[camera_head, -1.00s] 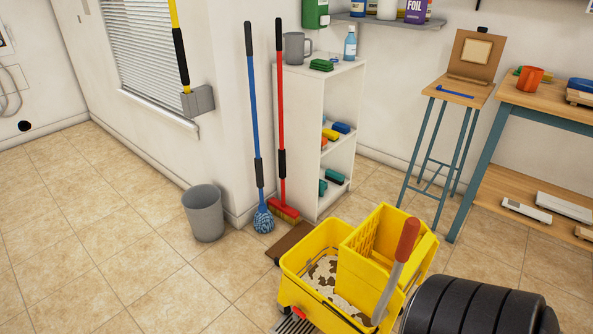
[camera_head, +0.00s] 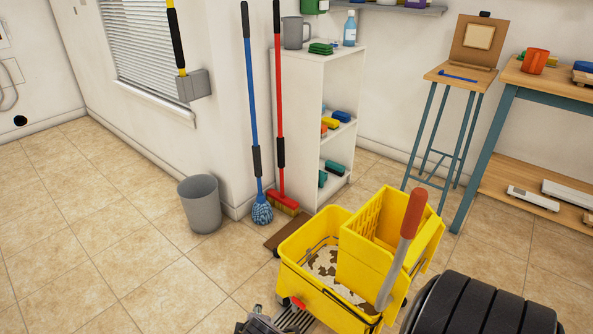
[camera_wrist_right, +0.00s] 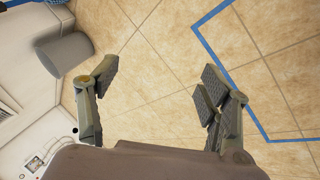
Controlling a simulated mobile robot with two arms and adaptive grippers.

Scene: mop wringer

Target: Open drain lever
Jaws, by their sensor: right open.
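The yellow mop bucket (camera_head: 318,300) stands on the tile floor at the lower middle of the head view, with brown-spotted whitish contents inside. Its yellow wringer (camera_head: 362,262) carries a grey lever with a red grip (camera_head: 413,213), tilted up and to the right. A small red piece (camera_head: 298,302) sits low on the bucket's near left side; I cannot tell for sure that it is the drain lever. My left gripper (camera_head: 262,325) shows partly at the bottom edge, just left of the bucket; its jaws are unclear. My right gripper (camera_wrist_right: 160,80) is open and empty above bare tiles.
A grey bin (camera_head: 200,204), blue mop (camera_head: 262,208) and red broom (camera_head: 282,203) stand farther back. Floor at left is clear. Blue tape (camera_wrist_right: 228,65) marks the floor under my right gripper.

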